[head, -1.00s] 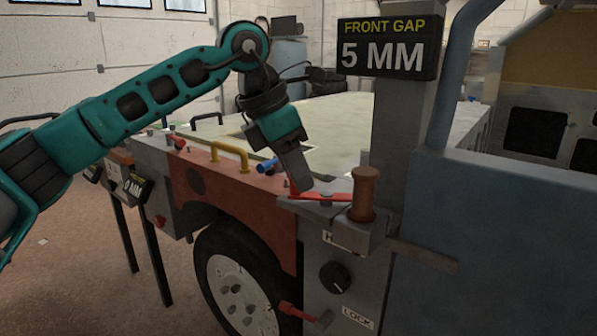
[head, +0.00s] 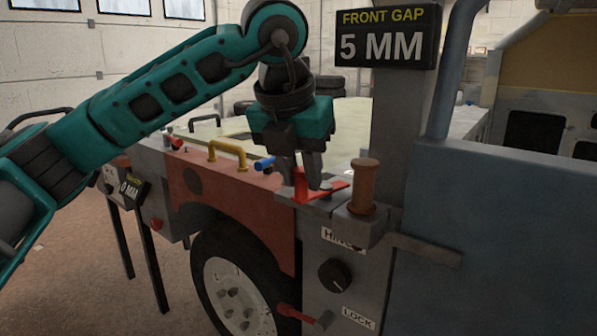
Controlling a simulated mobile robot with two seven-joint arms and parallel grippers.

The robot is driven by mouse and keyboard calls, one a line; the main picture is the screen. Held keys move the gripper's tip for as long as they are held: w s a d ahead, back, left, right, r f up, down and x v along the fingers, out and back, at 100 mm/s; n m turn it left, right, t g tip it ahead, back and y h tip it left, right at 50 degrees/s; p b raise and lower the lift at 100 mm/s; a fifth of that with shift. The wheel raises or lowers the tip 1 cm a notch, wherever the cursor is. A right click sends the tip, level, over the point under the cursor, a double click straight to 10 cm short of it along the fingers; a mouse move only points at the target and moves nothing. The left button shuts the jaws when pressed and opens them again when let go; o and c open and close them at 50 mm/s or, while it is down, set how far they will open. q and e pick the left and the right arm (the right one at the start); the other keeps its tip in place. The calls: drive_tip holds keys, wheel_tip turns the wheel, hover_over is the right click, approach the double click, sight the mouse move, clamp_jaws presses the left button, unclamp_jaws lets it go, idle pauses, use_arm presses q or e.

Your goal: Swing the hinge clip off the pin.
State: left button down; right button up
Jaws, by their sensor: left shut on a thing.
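The red hinge clip (head: 335,189) lies on the grey bracket at the front corner of the red fender, with an upright red tab at its left end. My left gripper (head: 315,183) reaches down from above and is shut on the clip; its fingers hide part of it. A brown cylindrical pin (head: 363,188) stands upright on a grey block just right of the clip. The clip's right end points toward the pin, with a small visible space between them. My right gripper is out of view.
A sign (head: 388,37) reads "FRONT GAP 5 MM" on a grey post. A dark knob (head: 334,275) and a red lever (head: 296,313) by a "LOCK" label sit below. A blue-grey panel (head: 500,240) fills the right.

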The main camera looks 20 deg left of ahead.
use_arm(q)
drive_tip(key=shift+s+d+n, duration=0.1)
drive_tip(key=shift+n, duration=0.3)
drive_tip(key=c, duration=0.9)
unclamp_jaws()
drive_tip(key=p+v, duration=0.2)
drive_tip(key=v, duration=1.1)
drive_tip(key=shift+p, duration=0.3)
drive_tip(key=shift+d, duration=0.1)
